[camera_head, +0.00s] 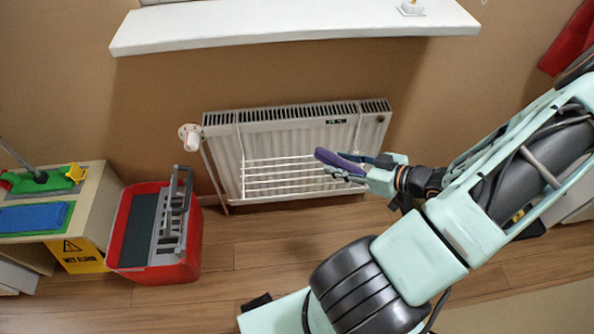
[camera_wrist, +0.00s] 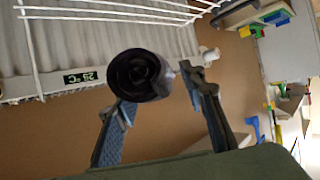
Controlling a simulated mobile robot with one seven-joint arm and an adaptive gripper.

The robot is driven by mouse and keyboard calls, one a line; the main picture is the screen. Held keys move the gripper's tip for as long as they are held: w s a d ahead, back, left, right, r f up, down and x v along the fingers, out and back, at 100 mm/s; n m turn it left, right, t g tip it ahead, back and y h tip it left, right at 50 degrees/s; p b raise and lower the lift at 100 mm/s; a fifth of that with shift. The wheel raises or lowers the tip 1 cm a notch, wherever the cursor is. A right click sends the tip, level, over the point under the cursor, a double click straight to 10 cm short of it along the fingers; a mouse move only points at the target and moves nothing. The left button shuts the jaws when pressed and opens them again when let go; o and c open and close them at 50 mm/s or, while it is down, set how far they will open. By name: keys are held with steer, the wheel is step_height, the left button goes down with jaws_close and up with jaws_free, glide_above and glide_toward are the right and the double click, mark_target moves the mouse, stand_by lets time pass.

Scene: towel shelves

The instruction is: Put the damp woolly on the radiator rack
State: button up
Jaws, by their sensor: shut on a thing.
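A dark purple rolled-up woolly (camera_head: 338,161) is held in my gripper (camera_head: 357,167) in front of the radiator. In the wrist view the end of the roll (camera_wrist: 139,75) shows as a dark spiral between the two blue-padded fingers of my gripper (camera_wrist: 152,88). The white wire radiator rack (camera_head: 285,178) hangs on the front of the white radiator (camera_head: 300,116). The woolly is near the rack's right part, and I cannot tell whether it touches. The rack's bars (camera_wrist: 110,16) also cross the top of the wrist view. Whether the woolly is damp does not show.
A red bucket (camera_head: 192,255) with a grey wringer stands on the floor left of the radiator. A low cabinet (camera_head: 95,190) with cleaning things is at the far left. A white window sill (camera_head: 290,28) juts out above the radiator. The floor before the radiator is clear.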

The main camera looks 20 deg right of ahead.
steer(key=d+b+x, duration=0.1)
steer(key=b+x, duration=0.2)
steer(key=x, duration=0.7)
steer(key=b, duration=0.2)
glide_above(303, 170)
steer(key=f, duration=0.4)
steer(key=shift+s+d+f, duration=0.2)
steer(key=shift+s+f, duration=0.2)
steer(key=shift+w+a+f, duration=0.1)
steer(key=shift+w+f, duration=0.05)
steer(key=shift+f, duration=0.1)
steer(key=shift+w+a+f+b, duration=0.15)
steer(key=shift+f+b, duration=0.6)
steer(key=shift+f, duration=0.95)
steer(key=shift+f, duration=0.1)
steer(key=o, duration=1.2)
